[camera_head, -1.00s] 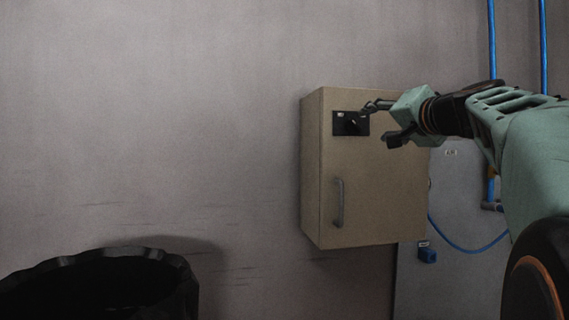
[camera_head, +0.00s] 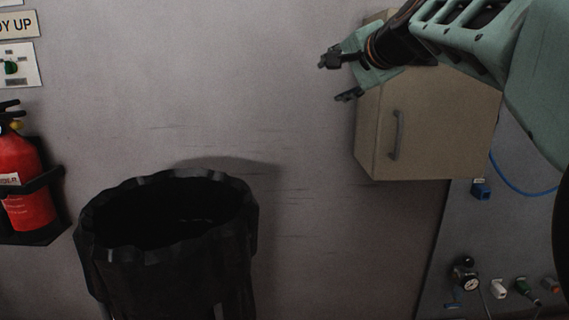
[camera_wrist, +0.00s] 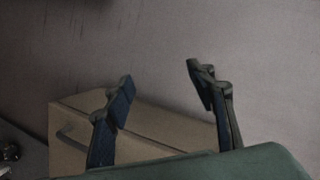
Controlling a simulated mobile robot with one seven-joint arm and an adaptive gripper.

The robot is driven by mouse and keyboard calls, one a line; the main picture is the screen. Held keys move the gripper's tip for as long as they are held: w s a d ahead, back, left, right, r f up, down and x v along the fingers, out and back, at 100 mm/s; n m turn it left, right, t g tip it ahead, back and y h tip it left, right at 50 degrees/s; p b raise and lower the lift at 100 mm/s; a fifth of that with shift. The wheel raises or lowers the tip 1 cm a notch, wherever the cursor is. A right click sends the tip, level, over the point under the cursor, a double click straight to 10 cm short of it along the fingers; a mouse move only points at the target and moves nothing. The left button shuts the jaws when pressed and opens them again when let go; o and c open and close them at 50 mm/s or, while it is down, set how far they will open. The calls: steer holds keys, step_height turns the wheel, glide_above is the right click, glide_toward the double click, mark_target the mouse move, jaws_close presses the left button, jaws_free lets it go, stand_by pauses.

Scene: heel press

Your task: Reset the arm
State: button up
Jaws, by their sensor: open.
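My gripper (camera_head: 336,78) is open and empty at the upper right of the head view. It is in front of the left side of a beige wall cabinet (camera_head: 440,125), and my arm hides the cabinet's upper part. In the wrist view my gripper's two fingers (camera_wrist: 162,95) stand wide apart with nothing between them. The cabinet (camera_wrist: 165,128) lies behind and below the fingers there, with its handle at the left. The gripper appears apart from the cabinet.
A black bin (camera_head: 165,250) with an open top stands at the lower left. A red fire extinguisher (camera_head: 25,180) hangs at the far left. A grey panel (camera_head: 450,235) with a gauge and fittings is at the lower right. The wall between bin and cabinet is bare.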

steer(key=s+a+f+g+y+p, duration=0.1)
steer(key=s+a+f+g+p, duration=0.15)
steer(key=a, duration=1.15)
steer(key=s+d+f+n+g+h+b, duration=0.25)
steer(key=s+d+f, duration=0.25)
steer(key=s+f, duration=0.7)
steer(key=s+d+f+n+g+h+b, duration=0.1)
steer(key=s+d+f+n+b, duration=0.4)
steer(key=s+f, duration=0.6)
steer(key=s+d+f+n+g+h+b, duration=0.15)
steer(key=s+d+f, duration=0.6)
steer(key=f, duration=0.75)
step_height(320, 180, up, 34)
steer(key=s+a+n+p, duration=0.1)
steer(key=s+p, duration=0.1)
steer(key=p, duration=3.1)
steer(key=shift+f+g+p, duration=0.2)
steer(key=shift+g+p, duration=0.1)
steer(key=shift+g, duration=0.05)
